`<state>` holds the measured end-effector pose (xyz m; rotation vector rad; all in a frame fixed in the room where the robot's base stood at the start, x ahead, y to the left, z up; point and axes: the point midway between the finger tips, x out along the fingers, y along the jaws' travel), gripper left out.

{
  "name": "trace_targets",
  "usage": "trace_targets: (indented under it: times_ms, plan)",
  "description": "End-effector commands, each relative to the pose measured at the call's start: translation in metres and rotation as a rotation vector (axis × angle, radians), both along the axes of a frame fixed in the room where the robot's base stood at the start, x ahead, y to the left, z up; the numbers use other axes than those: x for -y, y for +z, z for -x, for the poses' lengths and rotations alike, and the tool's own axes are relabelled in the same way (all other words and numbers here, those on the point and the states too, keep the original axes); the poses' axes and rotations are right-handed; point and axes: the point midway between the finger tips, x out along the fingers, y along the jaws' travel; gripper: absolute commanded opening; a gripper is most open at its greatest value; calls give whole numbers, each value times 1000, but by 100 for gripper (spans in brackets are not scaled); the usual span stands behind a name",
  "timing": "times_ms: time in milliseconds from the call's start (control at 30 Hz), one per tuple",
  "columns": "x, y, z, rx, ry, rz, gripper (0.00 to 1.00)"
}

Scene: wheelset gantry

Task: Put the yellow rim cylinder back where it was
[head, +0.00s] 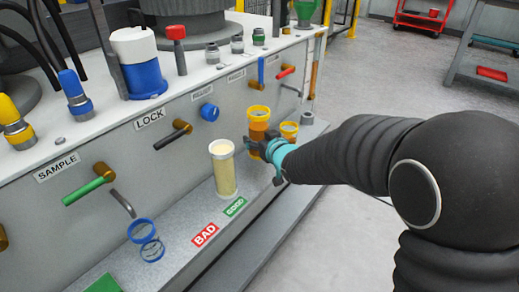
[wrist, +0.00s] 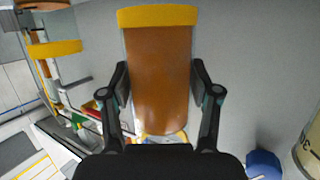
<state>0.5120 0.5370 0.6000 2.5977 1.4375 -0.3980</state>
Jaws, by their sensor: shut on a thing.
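An amber cylinder with a yellow rim (head: 258,119) stands upright in the jaws of my gripper (head: 260,149), close to the front wall of the machine. In the wrist view the same cylinder (wrist: 160,75) fills the middle, with one dark finger of my gripper (wrist: 161,100) on each side of it. A second yellow-rimmed amber cylinder (head: 289,131) is just to the right and is partly hidden. It seems to show at the upper left of the wrist view (wrist: 53,49). Whether the held cylinder's base touches anything is hidden.
A pale cylinder with a white rim (head: 224,172) stands on the ledge, left of my gripper. The green GOOD label (head: 235,206), red BAD label (head: 205,235) and blue rings (head: 147,240) lie farther left. Valve handles such as the black one (head: 168,138) stick out of the wall.

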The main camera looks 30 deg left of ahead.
Motion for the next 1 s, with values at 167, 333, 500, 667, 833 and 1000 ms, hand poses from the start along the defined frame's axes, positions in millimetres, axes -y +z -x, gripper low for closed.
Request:
trace_targets:
  times_ms: [167,333,500,667,833,1000]
  plan:
    - [0,-24,0,-3,-1,2,12]
    - [0,-37,0,-1,0,-1,12]
    - [0,-36,0,0,0,-1,12]
    - [0,-40,0,1,0,-1,12]
    - [1,-40,0,-1,0,0,87]
    - [1,-40,0,-1,0,0,87]
